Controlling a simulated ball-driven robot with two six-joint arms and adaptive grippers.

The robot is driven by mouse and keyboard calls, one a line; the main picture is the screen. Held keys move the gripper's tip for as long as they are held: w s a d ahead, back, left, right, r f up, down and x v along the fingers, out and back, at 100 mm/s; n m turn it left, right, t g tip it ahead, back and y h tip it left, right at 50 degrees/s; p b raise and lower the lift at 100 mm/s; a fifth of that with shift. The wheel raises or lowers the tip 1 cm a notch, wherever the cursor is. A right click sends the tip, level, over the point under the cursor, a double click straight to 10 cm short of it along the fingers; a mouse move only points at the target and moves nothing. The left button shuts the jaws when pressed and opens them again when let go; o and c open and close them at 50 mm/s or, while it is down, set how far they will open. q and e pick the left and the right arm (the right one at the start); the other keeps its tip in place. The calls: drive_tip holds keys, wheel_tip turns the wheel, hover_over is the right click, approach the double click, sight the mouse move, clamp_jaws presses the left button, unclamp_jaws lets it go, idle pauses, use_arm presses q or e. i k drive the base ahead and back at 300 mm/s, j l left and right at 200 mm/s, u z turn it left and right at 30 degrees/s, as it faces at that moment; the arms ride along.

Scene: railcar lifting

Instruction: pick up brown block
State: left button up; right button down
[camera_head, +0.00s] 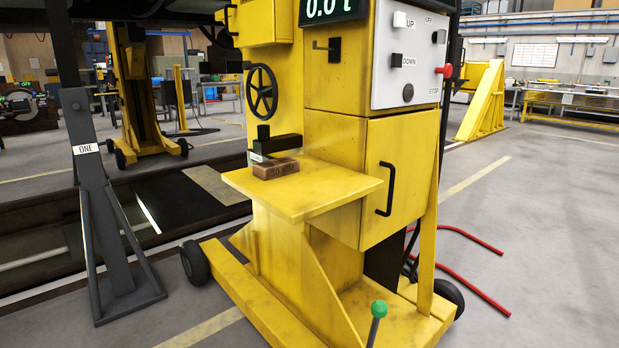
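The brown block (276,168) lies flat on the yellow shelf (325,190) of a yellow lifting machine, near the shelf's back left edge. It has dark markings on its side that are too small to read. A black bracket-like part (275,147) stands right behind the block. I cannot tell whether the two touch. Neither of my grippers shows in this view.
A control panel (408,55) is above the shelf at right, with a cabinet door and black handle (386,188) below. A black handwheel (261,91) is above the block. A grey stand (103,210) is at left. Most of the shelf is clear.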

sight(277, 168)
drive_tip(key=i+j, duration=0.15)
drive_tip(key=j, duration=0.25)
drive_tip(key=i+j, duration=0.2)
drive_tip(key=j, duration=0.2)
drive_tip(key=i+j, duration=0.15)
drive_tip(key=j, duration=0.2)
